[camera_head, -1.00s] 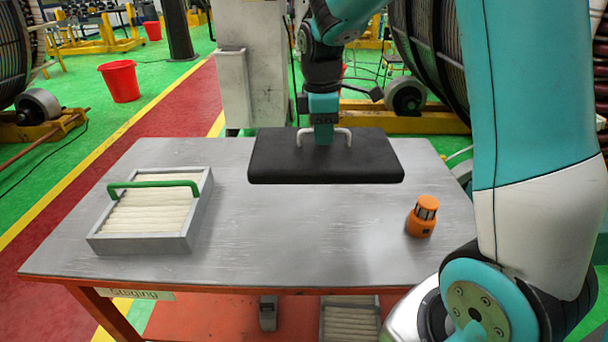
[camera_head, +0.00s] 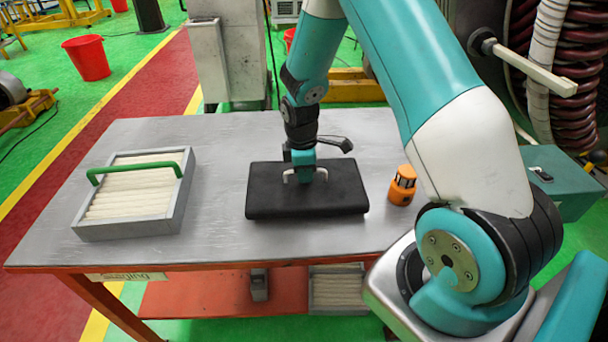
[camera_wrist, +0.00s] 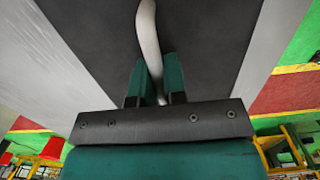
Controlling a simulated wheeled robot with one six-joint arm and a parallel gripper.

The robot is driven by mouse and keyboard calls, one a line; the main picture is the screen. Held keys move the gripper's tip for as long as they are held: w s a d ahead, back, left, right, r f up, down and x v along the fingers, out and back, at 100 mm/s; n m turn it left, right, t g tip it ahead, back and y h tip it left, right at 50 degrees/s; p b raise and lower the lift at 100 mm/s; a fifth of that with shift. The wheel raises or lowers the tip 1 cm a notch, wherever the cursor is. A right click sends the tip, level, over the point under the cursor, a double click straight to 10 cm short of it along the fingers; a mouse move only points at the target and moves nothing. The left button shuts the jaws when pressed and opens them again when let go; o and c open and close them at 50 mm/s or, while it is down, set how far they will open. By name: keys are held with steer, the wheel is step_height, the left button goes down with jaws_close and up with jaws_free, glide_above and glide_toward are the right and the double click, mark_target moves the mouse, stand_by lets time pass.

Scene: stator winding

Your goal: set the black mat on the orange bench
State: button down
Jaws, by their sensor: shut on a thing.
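The black mat (camera_head: 272,198) is a thick flat slab with a pale handle (camera_head: 289,176) on top. It is level over the right half of the grey top of the orange-framed bench (camera_head: 230,245). I cannot tell whether it touches the top or hangs just above it. My gripper (camera_head: 305,176) points down from above and is shut on the handle. In the wrist view the handle (camera_wrist: 147,30) runs between the two green fingers of my gripper (camera_wrist: 157,85), with the mat's dark surface (camera_wrist: 90,35) behind.
A grey tray (camera_head: 125,229) with pale rods and a green handle stands on the bench's left. A small orange device (camera_head: 402,186) stands close to the mat's right. Bare top lies between tray and mat. A red bucket (camera_head: 87,60) stands on the floor behind left.

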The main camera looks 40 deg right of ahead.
mark_target(296, 187)
steer(key=shift+f, duration=0.7)
steer(key=c, duration=1.6)
jaws_free()
steer(key=shift+f, duration=0.2)
steer(key=o, duration=0.4)
steer(key=shift+o, duration=0.2)
steer(key=r, duration=0.4)
steer(key=r+b, duration=0.1)
steer(key=r, duration=0.2)
steer(key=r+b, duration=0.1)
steer(key=r, duration=0.3)
steer(key=shift+w+a+r, duration=0.2)
steer(key=shift+a+r, duration=0.1)
steer(key=s+a+r+m+t+y, duration=0.1)
steer(key=s+a+r, duration=0.4)
steer(key=a, duration=0.2)
steer(key=s+a+r+m+y, duration=0.1)
steer(key=s+a+r+y, duration=0.1)
steer(key=s+a+r, duration=0.45)
steer(key=s+a+r+m+y, duration=0.1)
steer(key=s+a+m, duration=0.1)
steer(key=s+a, duration=0.6)
steer(key=s, duration=0.3)
steer(key=shift+s+r+g+y, duration=0.15)
steer(key=shift+r+g+y, duration=0.15)
